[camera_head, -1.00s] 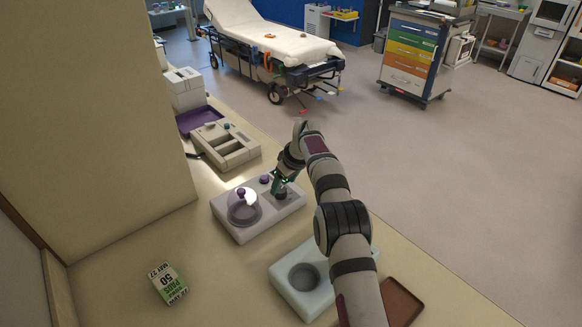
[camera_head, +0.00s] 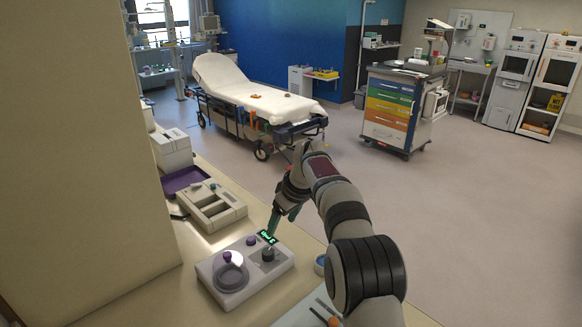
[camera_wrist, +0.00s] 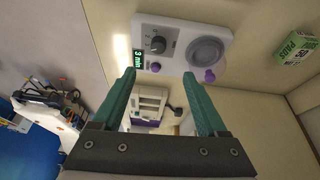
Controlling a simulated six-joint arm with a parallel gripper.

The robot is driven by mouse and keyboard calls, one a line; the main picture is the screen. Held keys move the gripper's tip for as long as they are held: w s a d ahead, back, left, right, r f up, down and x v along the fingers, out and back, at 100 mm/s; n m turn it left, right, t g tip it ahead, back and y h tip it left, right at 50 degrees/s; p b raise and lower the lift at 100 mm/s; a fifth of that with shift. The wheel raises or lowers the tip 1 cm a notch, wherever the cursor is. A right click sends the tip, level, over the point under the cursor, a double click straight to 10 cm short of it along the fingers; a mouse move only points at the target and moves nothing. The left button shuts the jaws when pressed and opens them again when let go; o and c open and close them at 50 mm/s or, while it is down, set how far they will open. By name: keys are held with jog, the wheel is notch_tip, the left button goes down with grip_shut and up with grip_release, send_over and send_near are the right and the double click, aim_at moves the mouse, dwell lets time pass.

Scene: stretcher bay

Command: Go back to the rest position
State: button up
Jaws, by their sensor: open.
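My gripper (camera_head: 283,216) is open and empty, its two teal fingers above the back edge of a grey-white device on the counter. In the wrist view, the fingers (camera_wrist: 160,75) are spread wide with nothing between them. The device (camera_head: 240,283) has a round clear lid with a purple knob (camera_head: 227,257), a dark dial (camera_head: 268,255), a purple button (camera_head: 251,241) and a lit green display (camera_head: 267,237). The display also shows in the wrist view (camera_wrist: 138,60) and seems to read "3 min". The fingers look clear of the dial.
A beige compartment tray (camera_head: 210,207), a purple tray (camera_head: 186,180) and a white box (camera_head: 172,150) stand behind the device. A wall panel (camera_head: 90,160) rises at left. Open floor lies to the right.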

jog(key=s+d+r+m+g, duration=0.1)
jog(key=s+d+r+m, duration=0.25)
jog(key=s, duration=0.55)
jog(key=s+d+r+m, duration=0.3)
jog(key=s+r, duration=0.1)
jog(key=s, duration=0.6)
jog(key=s+d+f+m, duration=0.1)
jog(key=s+f+m, duration=0.1)
jog(key=s, duration=0.6)
jog(key=s+d+f+m+g, duration=0.1)
jog(key=s+d+f+m, duration=0.1)
jog(key=s, duration=0.7)
jog(key=s+d+f+m+g+h, duration=0.1)
jog(key=s+m, duration=0.3)
jog(key=s, duration=0.5)
jog(key=shift+d+f, duration=0.15)
jog(key=shift+f, duration=0.75)
jog(key=shift+m, duration=0.25)
